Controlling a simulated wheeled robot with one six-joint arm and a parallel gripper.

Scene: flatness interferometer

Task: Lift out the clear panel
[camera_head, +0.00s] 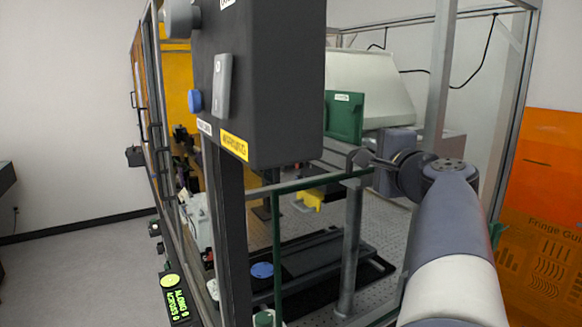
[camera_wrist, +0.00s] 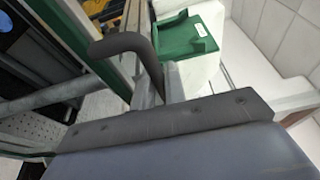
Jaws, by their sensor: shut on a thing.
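The clear panel (camera_head: 318,182) shows mainly by its green edges, a top rail and an upright strip in front of the enclosure in the head view. Its face is see-through, so its outline is hard to follow. A green edge, seemingly the panel's, also runs along the upper left of the wrist view (camera_wrist: 72,38). My gripper (camera_head: 362,159) is shut at the right end of the top rail. The grip itself is small and partly hidden. A dark curved piece (camera_wrist: 128,43) stands out in front of the wrist camera.
A dark control box (camera_head: 258,85) on a post stands close at the left. A metal frame upright (camera_head: 440,75) rises beside my arm. An orange panel (camera_head: 545,215) is at the right. A green block (camera_head: 343,117) and a black tray (camera_head: 345,285) lie within the enclosure.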

